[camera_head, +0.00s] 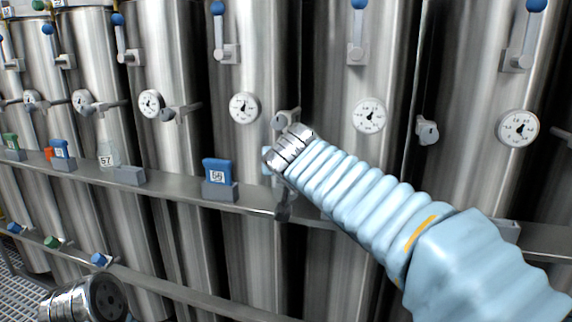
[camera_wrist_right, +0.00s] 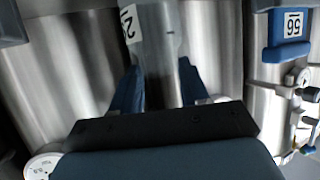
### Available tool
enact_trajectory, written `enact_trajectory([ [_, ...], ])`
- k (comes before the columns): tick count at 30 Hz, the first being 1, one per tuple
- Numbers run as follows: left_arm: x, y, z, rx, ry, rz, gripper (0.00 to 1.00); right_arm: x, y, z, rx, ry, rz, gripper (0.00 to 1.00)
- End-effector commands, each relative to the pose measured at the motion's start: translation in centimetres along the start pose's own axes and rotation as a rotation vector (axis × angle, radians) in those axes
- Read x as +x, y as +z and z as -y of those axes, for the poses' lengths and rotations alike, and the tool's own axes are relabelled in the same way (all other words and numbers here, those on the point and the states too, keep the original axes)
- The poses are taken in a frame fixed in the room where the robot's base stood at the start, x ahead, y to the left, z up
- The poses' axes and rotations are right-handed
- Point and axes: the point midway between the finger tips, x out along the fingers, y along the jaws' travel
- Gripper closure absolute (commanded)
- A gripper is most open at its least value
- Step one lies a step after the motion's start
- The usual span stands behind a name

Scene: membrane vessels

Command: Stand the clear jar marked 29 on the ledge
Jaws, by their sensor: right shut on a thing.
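In the right wrist view, my right gripper (camera_wrist_right: 158,72) is shut on a clear jar (camera_wrist_right: 160,35), with one blue finger on each side of it. The jar carries a white label that reads 29, turned and partly cut by its edge. In the head view my right wrist hides the jar and most of the gripper. The grey ledge (camera_head: 255,205) runs across the steel vessels, and my right wrist is in front of it. Whether the jar touches the ledge cannot be told. My left gripper's fingers do not show.
On the ledge, left of my right wrist, are a blue block marked 56 (camera_head: 217,172) in a grey holder, an empty grey holder (camera_head: 129,175) and a clear jar marked 57 (camera_head: 108,156). Gauges (camera_head: 244,108) and valve handles (camera_head: 287,118) stick out above the ledge.

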Motion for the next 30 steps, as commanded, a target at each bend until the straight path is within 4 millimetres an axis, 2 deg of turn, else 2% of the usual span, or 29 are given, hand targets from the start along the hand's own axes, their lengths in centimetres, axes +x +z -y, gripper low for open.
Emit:
enact_trajectory([
  [11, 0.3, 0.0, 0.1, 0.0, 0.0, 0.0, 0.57, 0.2, 0.6, 0.0, -0.003, 0.004, 0.01, 1.0],
  [12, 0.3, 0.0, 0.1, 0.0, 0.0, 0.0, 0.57, 0.2, 0.6, 0.0, -0.003, 0.004, 0.011, 0.49],
  [17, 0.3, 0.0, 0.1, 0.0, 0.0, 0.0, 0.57, 0.2, 0.5, 0.0, -0.002, 0.003, 0.008, 0.26],
  [27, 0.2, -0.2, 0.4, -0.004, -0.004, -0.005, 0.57, 0.1, 0.3, 0.0, -0.001, 0.002, 0.005, 0.26],
  [30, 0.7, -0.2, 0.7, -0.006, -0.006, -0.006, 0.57, -1.1, 0.5, 0.2, 0.0, -0.002, 0.003, 0.26],
])
